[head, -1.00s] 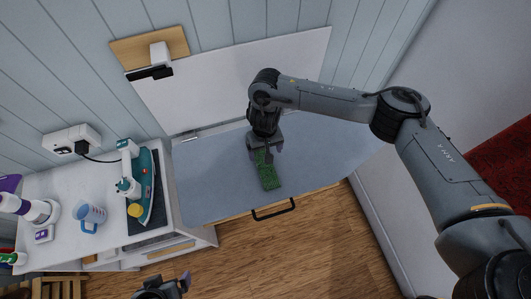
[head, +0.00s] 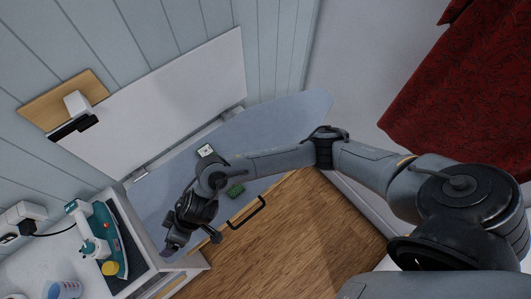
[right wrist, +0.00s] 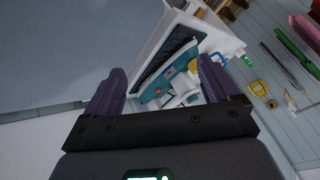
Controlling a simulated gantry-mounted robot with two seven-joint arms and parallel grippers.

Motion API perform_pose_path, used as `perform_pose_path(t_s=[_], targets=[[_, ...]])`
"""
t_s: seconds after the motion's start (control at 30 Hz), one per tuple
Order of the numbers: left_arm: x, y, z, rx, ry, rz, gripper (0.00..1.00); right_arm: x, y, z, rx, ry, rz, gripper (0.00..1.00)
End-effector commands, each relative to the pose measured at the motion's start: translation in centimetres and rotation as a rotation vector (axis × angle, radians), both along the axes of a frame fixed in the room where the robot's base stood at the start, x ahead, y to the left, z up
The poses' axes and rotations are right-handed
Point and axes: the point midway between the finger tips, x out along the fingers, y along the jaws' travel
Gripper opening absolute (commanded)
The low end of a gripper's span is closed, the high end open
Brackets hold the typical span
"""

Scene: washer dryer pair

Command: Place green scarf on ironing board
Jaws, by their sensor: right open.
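The green scarf (head: 236,190) lies on the blue-grey ironing board (head: 295,112), near its front edge. My right arm hides part of it, so I cannot see its full outline. My right gripper (head: 174,248) is over the left end of the board, clear of the scarf. In the right wrist view its two purple-grey fingers (right wrist: 162,88) are apart with nothing between them. My left gripper is not in view.
A teal iron (head: 108,240) stands on the white cabinet left of the board, close to my right gripper; it also shows in the right wrist view (right wrist: 175,82). A blue cup (head: 64,289) is nearby. A small white square (head: 205,150) lies on the board. A black handle (head: 247,213) sits below the front edge.

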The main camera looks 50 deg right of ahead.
Motion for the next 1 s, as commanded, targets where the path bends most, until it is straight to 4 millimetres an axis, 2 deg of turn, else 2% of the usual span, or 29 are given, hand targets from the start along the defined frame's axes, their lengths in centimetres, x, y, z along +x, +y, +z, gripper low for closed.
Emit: perform_pose_path(t_s=[0.03,0.1,0.17,0.23,0.37,0.47,0.5,0.6,0.7,0.83,1.0], targets=[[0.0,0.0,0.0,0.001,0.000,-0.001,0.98,-1.0,1.4,1.0,0.052,-0.051,-0.002,0.89],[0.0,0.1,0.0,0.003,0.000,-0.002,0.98,-1.2,1.9,2.6,0.087,-0.134,-0.029,0.89],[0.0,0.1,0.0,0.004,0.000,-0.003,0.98,-1.2,1.3,3.8,0.095,-0.193,-0.070,0.89],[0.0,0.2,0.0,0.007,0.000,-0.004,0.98,-1.1,-0.5,4.6,0.076,-0.240,-0.134,0.89],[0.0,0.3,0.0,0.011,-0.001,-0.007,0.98,-1.7,-6.4,4.6,-0.028,-0.260,-0.261,0.89],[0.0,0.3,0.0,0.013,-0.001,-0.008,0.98,-3.5,-12.1,3.4,-0.142,-0.215,-0.339,0.89],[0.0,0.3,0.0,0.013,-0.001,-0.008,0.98,-4.5,-14.3,2.8,-0.190,-0.185,-0.362,0.89],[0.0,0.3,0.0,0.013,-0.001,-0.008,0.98,-7.7,-19.4,1.4,-0.295,-0.102,-0.398,0.89],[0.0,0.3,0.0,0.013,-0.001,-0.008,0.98,-10.8,-23.2,0.4,-0.376,-0.021,-0.410,0.89],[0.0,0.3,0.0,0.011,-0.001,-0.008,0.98,-13.9,-26.3,-0.2,-0.440,0.056,-0.410,0.89],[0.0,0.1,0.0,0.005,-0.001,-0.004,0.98,-15.6,-27.8,-0.4,-0.471,0.098,-0.405,0.89]])
